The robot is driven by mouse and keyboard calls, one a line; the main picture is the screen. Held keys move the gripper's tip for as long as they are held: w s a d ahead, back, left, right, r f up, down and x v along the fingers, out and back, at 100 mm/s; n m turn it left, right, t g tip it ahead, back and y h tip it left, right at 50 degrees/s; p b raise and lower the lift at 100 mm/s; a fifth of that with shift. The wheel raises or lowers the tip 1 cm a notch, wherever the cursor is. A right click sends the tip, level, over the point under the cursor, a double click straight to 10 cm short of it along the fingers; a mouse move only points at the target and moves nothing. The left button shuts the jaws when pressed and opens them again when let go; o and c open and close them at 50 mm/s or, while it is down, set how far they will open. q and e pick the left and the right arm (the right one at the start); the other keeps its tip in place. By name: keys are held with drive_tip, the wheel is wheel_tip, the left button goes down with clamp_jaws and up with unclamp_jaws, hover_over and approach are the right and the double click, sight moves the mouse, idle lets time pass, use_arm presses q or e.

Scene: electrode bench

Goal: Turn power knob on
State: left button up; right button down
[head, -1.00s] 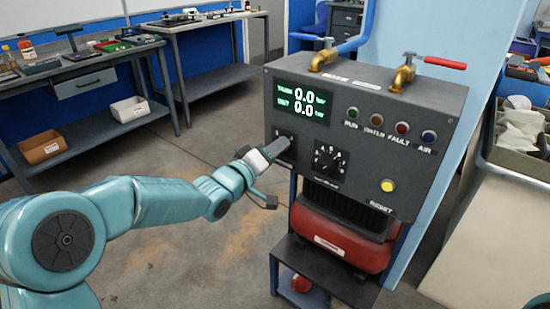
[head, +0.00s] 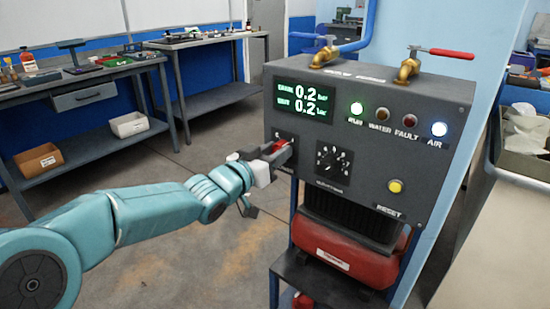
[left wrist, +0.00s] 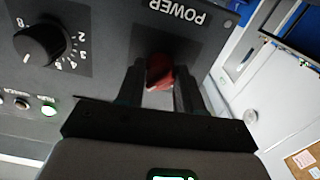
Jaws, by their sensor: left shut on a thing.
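The power knob is red and sits on the left of the grey control panel (head: 366,195), under the display. In the left wrist view the power knob (left wrist: 159,72) is between the two dark fingers of my left gripper (left wrist: 160,88), below the POWER label (left wrist: 179,11). In the head view my left gripper (head: 275,152) is shut on the power knob, which shows only in part between the fingers. The display (head: 304,101) reads 0.2 on both lines. The green RUN light (head: 357,108) and the AIR light (head: 439,129) are lit. My right gripper is not in view.
A numbered black dial (head: 332,162) is just right of the power knob. A yellow RESET button (head: 395,186) is lower right. Valves with a blue handle (head: 325,52) and a red handle (head: 451,53) stand on top. A red tank (head: 345,255) is below.

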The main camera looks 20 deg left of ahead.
use_arm(q)
drive_tip(key=shift+m, duration=0.7)
drive_tip(key=o, duration=1)
drive_tip(key=shift+o, duration=0.2)
drive_tip(key=p+v, duration=0.2)
drive_tip(key=v, duration=1.4)
drive_tip(key=shift+s, duration=0.2)
